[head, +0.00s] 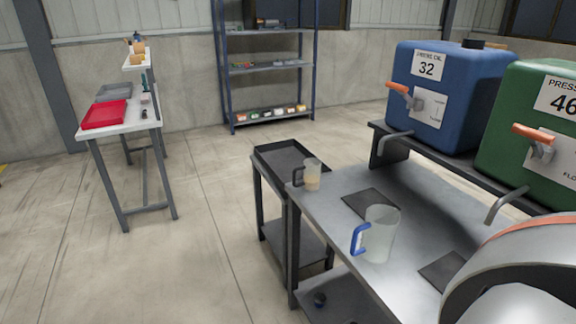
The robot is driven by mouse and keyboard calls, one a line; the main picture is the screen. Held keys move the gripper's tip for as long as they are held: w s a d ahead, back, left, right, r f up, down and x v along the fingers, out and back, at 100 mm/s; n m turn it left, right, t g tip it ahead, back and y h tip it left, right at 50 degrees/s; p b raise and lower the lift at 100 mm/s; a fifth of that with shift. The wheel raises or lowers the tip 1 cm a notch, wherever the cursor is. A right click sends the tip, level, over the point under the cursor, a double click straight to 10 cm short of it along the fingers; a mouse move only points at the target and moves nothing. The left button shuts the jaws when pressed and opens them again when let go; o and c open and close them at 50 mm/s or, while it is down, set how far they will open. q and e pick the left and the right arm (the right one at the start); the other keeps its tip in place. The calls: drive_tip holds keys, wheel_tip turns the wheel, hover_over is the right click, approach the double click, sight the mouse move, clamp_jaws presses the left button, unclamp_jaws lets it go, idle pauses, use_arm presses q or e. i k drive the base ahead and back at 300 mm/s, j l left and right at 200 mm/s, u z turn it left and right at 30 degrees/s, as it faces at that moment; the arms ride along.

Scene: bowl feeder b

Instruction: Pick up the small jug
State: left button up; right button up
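The small jug (313,174) stands upright near the far left corner of the grey metal table (335,220). Neither of my grippers is in view.
Dark mats (371,203) lie on the table. A blue tank (440,92) and a green tank (530,130) with spouts stand on a raised shelf at right. A curved metal body (520,275) fills the lower right.

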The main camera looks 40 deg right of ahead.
sight(311, 167)
drive_tip(key=i+j+z, duration=0.1)
drive_tip(key=i+z, duration=0.15)
drive_tip(key=i, duration=0.3)
drive_tip(key=i+j+z, duration=0.3)
drive_tip(key=i, duration=0.25)
drive_tip(key=l, duration=0.1)
